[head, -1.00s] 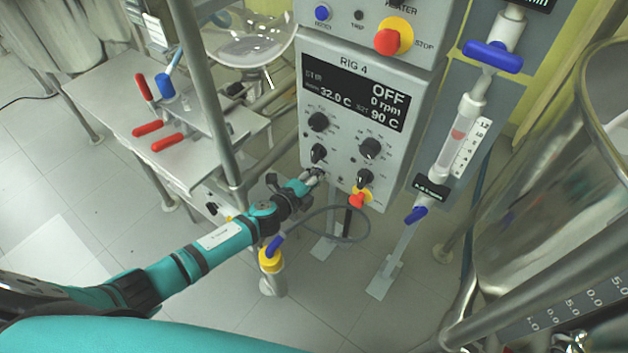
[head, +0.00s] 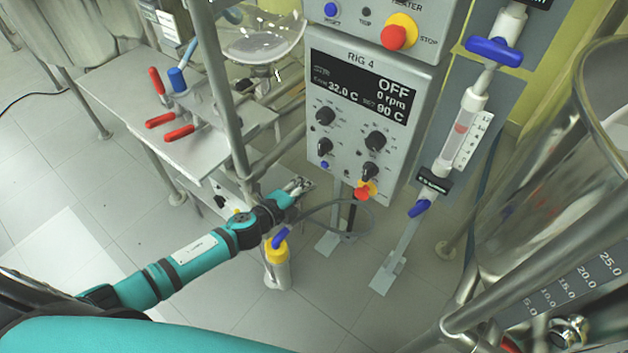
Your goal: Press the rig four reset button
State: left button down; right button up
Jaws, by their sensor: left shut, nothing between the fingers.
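The RIG 4 control box (head: 370,110) stands upright right of centre; its dark display (head: 360,87) reads OFF, 0 rpm, 32.0 C and 90 C. A small blue button (head: 324,165) sits at the lower left of its panel, uncovered; its label is too small to read. A larger blue button (head: 331,9) marked RESET is on the heater box above. My left gripper (head: 303,185) is shut and empty, just below and left of the small blue button, apart from it. My right gripper is not in view.
A metal post (head: 225,100) stands close beside my left arm. A side table (head: 150,120) with red-handled clamps is left. A glass vessel (head: 530,190) is right.

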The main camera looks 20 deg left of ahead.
pick_arm(q)
jog(key=v, duration=0.5)
jog(key=shift+s+r, duration=0.1)
jog(key=shift+r, duration=0.05)
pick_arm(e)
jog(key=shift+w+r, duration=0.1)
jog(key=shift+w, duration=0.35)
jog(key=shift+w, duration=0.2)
